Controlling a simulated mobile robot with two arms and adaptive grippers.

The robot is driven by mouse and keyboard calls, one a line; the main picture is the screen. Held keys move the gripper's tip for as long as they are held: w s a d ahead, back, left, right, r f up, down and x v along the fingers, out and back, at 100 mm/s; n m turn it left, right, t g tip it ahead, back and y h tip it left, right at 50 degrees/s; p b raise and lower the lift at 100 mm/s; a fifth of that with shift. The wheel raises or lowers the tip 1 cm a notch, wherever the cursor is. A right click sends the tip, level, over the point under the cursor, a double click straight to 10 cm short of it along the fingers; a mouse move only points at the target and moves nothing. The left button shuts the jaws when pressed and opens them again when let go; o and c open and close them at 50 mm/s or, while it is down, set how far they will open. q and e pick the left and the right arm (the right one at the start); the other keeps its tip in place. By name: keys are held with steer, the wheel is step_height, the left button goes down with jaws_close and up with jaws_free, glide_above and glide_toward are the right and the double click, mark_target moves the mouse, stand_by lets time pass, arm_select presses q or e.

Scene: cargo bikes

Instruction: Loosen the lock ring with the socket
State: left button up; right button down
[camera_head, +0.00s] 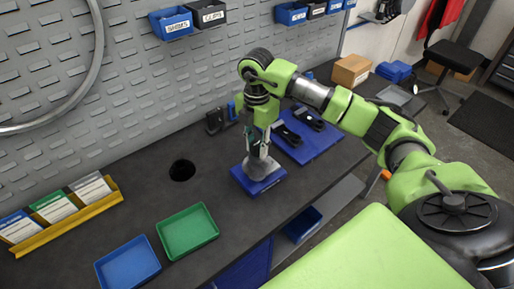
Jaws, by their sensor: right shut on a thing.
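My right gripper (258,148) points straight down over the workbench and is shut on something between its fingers. What it holds is small and partly hidden by the fingers; I cannot tell for certain that it is the socket. Right below the fingertips is a grey, rounded piece (259,168) on a blue block (247,187). The gripper's tips meet or nearly meet this grey piece. The lock ring cannot be made out at this size. My left gripper is not in view.
Blue tool mat (316,152) with dark tools lies behind the gripper. A green tray (188,232) and a blue tray (127,265) stand at front left, beside a yellow card rack (75,222). A round hole (182,170) opens in the bench (140,195). A cardboard box (351,70) stands at the back.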

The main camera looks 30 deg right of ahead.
steer(key=n+b, duration=0.1)
steer(key=n, duration=0.1)
steer(key=shift+f+n, duration=0.15)
steer(key=shift+n, duration=0.25)
steer(key=n+b, duration=0.1)
steer(key=n, duration=0.2)
steer(key=shift+s+n, duration=0.1)
steer(key=shift+n, duration=0.2)
steer(key=shift+n, duration=0.5)
steer(key=n+b, duration=0.1)
steer(key=n, duration=0.4)
steer(key=shift+b, duration=0.4)
